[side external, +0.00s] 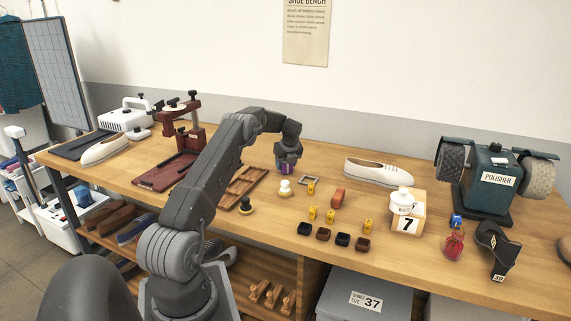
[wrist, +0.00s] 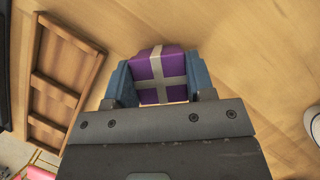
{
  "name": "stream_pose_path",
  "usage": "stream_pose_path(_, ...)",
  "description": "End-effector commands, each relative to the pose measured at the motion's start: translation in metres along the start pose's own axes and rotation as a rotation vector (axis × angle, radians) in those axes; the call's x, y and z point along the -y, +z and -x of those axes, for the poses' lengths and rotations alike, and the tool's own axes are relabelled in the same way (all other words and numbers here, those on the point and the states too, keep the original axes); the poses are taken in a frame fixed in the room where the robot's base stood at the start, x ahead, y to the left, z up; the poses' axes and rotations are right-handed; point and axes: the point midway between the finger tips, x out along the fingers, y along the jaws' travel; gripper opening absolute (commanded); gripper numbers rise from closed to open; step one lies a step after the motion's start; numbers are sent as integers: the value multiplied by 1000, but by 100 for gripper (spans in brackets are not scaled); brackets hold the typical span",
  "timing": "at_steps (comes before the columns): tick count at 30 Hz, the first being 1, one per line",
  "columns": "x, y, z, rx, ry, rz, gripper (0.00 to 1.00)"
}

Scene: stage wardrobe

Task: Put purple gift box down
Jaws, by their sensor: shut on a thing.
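The purple gift box (wrist: 147,70) with a pale grey ribbon cross is between the two blue fingers of my gripper (wrist: 160,84) in the wrist view. The fingers are shut on its left and right sides. In the side view, my gripper (side external: 289,164) points down over the bench, and a small part of the purple box (side external: 287,169) shows at its tip. I cannot tell whether the box touches the wooden bench top (side external: 330,167).
A wooden compartment tray (side external: 243,187) lies left of my gripper. Several small coloured blocks lie in front right. Bare wood surrounds the box.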

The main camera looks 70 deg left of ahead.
Motion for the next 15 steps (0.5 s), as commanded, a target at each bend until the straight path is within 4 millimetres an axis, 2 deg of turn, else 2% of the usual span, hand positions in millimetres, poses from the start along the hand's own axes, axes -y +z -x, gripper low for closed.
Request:
stream_pose_path(11,0,-1,-4,1,-1,1,26)
stream_pose_path(12,0,-2,-4,1,-1,1,51)
stream_pose_path(15,0,-1,-4,1,-1,1,61)
